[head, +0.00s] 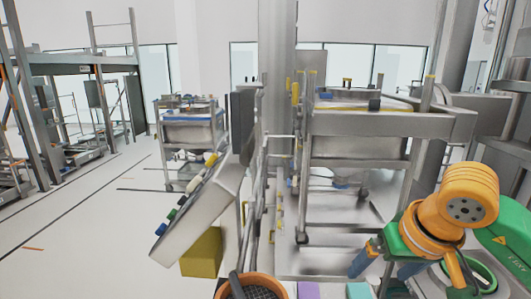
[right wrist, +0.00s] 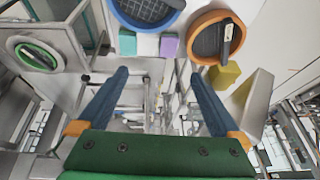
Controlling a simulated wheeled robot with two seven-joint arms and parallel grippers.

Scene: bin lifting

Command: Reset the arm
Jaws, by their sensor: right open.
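My right arm, orange and green, comes in at the right of the head view. Its gripper (head: 385,266) has dark blue fingers spread apart with nothing between them. In the right wrist view the gripper (right wrist: 158,74) is open and empty, with both fingers in sight. My left arm and gripper are not in view.
An orange-rimmed round bin (head: 252,286) with a dark object in it is at the bottom edge, near purple (head: 308,291) and teal blocks (head: 358,291). A blue-rimmed bin (right wrist: 122,17) and a green-rimmed one (right wrist: 24,42) show too. A yellow block (head: 201,252) stands below a tilted panel (head: 196,212).

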